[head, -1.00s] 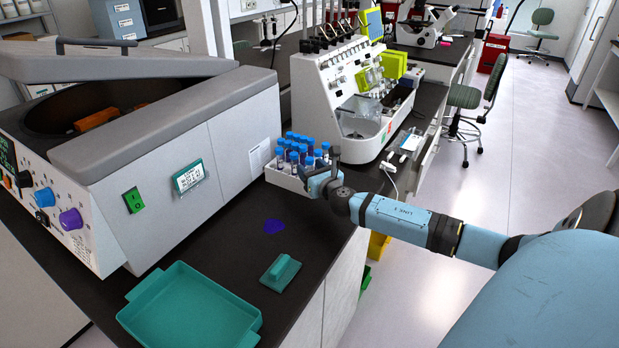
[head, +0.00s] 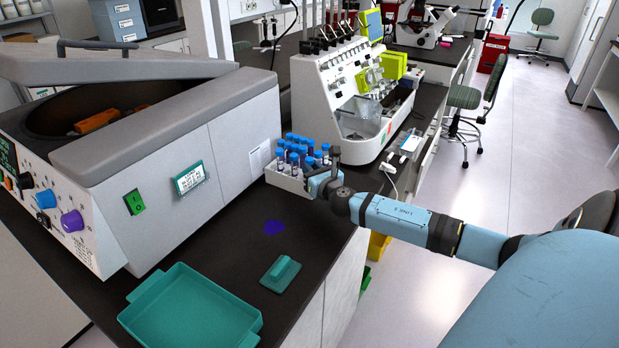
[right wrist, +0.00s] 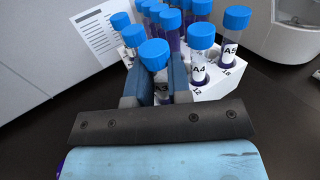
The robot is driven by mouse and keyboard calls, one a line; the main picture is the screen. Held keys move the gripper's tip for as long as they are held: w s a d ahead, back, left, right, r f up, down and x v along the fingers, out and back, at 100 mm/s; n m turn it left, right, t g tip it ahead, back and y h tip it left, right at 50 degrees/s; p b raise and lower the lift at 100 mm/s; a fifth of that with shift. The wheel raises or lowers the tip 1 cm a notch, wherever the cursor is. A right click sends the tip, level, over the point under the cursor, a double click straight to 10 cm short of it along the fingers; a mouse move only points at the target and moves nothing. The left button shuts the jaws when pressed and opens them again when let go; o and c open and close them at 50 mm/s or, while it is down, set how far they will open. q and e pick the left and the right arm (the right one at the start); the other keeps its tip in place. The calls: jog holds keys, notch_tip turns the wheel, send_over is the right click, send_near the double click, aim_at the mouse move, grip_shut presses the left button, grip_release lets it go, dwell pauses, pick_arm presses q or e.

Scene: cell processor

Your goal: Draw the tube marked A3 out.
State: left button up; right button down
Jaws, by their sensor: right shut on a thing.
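The tube marked A3 (right wrist: 153,55) has a blue cap and stands between the two fingers of my right gripper (right wrist: 154,80) in the right wrist view. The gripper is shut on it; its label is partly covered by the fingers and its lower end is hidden. The tube marked A4 (right wrist: 200,67) is just right of it, with the tube marked A5 (right wrist: 230,45) beyond. The white rack (right wrist: 218,89) holds several blue-capped tubes. In the head view, my right gripper (head: 320,178) is at the near right corner of the rack (head: 284,182). My left gripper is not in view.
A large grey centrifuge (head: 215,150) with its lid raised stands left of the rack. A white processor (head: 325,90) stands behind it.

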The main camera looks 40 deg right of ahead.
jog(key=shift+r+p, duration=0.35)
jog(key=shift+r, duration=0.05)
notch_tip(320, 180, up, 5)
jog(key=p, duration=0.4)
jog(key=shift+f, duration=0.2)
jog(key=shift+r+p, duration=0.6)
jog(key=shift+p, duration=0.15)
jog(key=shift+f, duration=0.1)
